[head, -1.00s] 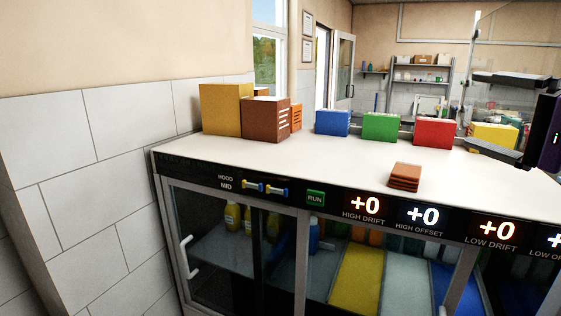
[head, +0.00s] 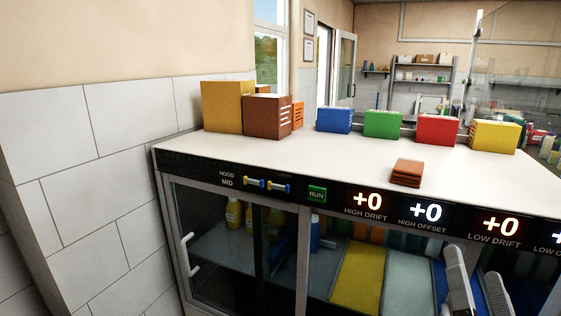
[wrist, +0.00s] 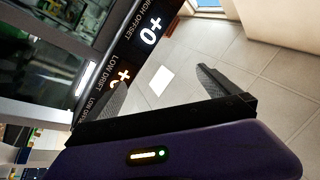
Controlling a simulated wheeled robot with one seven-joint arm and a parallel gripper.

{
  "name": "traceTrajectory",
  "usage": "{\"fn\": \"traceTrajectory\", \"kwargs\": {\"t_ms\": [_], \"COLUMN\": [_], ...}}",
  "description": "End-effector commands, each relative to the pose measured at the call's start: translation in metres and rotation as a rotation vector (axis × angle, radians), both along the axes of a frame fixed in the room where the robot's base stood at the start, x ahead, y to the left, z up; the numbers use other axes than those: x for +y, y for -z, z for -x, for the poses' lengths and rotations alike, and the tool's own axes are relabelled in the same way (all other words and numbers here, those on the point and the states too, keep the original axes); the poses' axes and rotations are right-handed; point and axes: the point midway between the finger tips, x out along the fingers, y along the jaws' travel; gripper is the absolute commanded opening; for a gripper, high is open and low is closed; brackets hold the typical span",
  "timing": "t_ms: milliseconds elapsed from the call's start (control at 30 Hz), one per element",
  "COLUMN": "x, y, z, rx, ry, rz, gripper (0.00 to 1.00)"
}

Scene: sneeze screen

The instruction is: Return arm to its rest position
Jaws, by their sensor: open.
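My gripper (head: 479,292) shows at the lower right of the head view, its two grey fingers spread in front of the cabinet's glass front. In the wrist view my gripper (wrist: 160,92) is open, with nothing between its fingers. Floor tiles and the cabinet's display strip show beyond the fingers. The fingers appear apart from the cabinet, though the exact gap cannot be told. The rest of my arm is outside the head view.
The white counter (head: 290,160) holds a stack of brown pieces (head: 407,172) near its front edge. Blue (head: 334,120), green (head: 383,124), red (head: 438,130) and yellow (head: 494,136) boxes stand behind. A tiled wall (head: 100,190) bounds the left. The wrist view shows open floor (wrist: 235,75).

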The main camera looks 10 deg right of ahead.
Motion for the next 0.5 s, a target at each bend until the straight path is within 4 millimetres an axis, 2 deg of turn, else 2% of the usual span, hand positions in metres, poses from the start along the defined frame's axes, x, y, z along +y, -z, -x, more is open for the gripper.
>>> {"fn": "traceTrajectory", "kwargs": {"t_ms": [33, 100, 300, 500], "x": [0.012, 0.026, 0.066, 0.104], "y": [0.019, 0.038, 0.085, 0.125], "z": [0.013, 0.031, 0.086, 0.144], "rx": [0.04, 0.093, 0.244, 0.401], "ry": [0.02, 0.05, 0.085, 0.039], "rz": [0.027, 0.079, 0.232, 0.369], "gripper": [1.0, 1.0, 1.0, 1.0]}}
